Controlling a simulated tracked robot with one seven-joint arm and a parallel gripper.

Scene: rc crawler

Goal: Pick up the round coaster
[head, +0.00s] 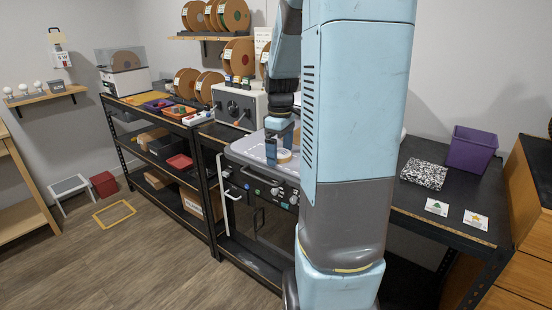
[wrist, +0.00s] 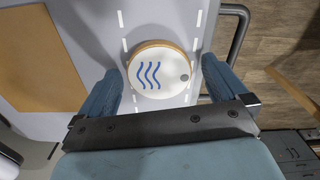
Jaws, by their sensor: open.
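The round coaster (wrist: 150,76) has a white face with blue wavy lines, a small grey dot and a wooden rim. In the wrist view it lies flat on a light grey surface between two dashed white lines. My gripper (wrist: 162,72) is open, with one blue finger to the left of the coaster and one to the right. I see a gap on both sides, and I cannot tell the height of the fingertips. In the head view my gripper (head: 278,148) points down over the grey top of the stove-like unit (head: 245,148), and the coaster (head: 285,156) shows partly behind the fingers.
A brown flat panel (wrist: 38,60) lies left of the coaster, and a dark handle rail (wrist: 238,32) runs along the right edge. Right of my arm are a speckled block (head: 424,174), a purple bin (head: 471,150) and two cards.

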